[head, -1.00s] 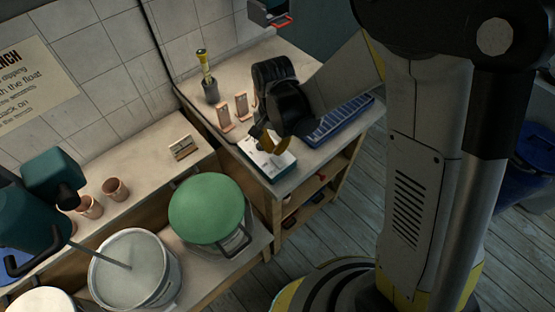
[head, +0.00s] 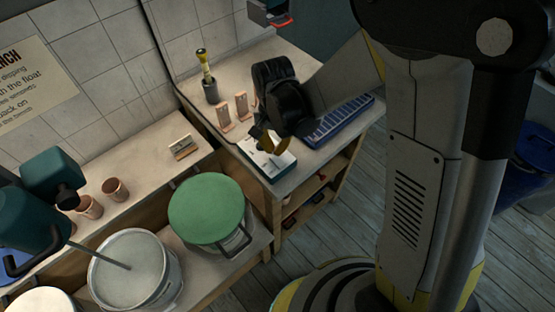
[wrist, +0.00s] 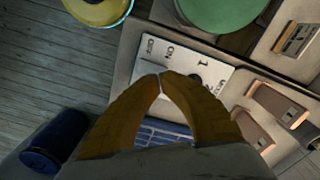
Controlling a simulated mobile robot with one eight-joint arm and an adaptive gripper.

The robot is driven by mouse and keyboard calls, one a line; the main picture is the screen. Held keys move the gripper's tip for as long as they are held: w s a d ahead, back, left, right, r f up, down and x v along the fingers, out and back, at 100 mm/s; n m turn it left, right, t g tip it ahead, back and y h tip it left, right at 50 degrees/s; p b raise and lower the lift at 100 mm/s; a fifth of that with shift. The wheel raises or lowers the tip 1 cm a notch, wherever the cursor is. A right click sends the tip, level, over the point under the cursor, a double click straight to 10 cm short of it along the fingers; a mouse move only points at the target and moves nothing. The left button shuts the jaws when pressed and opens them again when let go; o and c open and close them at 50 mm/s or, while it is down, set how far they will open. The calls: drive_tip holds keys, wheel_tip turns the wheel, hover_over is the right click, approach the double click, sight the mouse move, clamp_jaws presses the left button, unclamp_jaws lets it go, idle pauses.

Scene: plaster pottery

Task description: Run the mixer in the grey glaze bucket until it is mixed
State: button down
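The teal mixer (head: 48,185) stands at the left in the head view, and its thin shaft (head: 98,254) slants down into the grey glaze bucket (head: 165,288). The bucket is pale and holds smooth grey glaze (head: 135,272). A white control panel (head: 285,163) lies on the bench at the centre; in the wrist view the panel (wrist: 182,48) shows OFF, ON and 1 markings. My gripper (head: 268,146) is over this panel. In the wrist view its brown fingers (wrist: 161,77) meet at the tips, over the panel's face near the ON mark. The fingers hide part of the panel; whether they touch it is unclear.
A green-lidded bucket (head: 207,208) stands right of the glaze bucket. A blue ribbed tray (head: 340,120) lies beside the panel. Two tan tiles (head: 233,110), a dark holder with a yellow-handled tool (head: 207,78) and clay cups (head: 115,189) stand on the benches.

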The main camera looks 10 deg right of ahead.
sight(274, 157)
drive_tip(key=shift+f+b, duration=1.6)
drive_tip(key=shift+f, duration=0.2)
idle(0.5)
drive_tip(key=shift+r, duration=0.1)
drive_tip(key=shift+r+p, duration=2.35)
drive_tip(key=shift+r, duration=1.1)
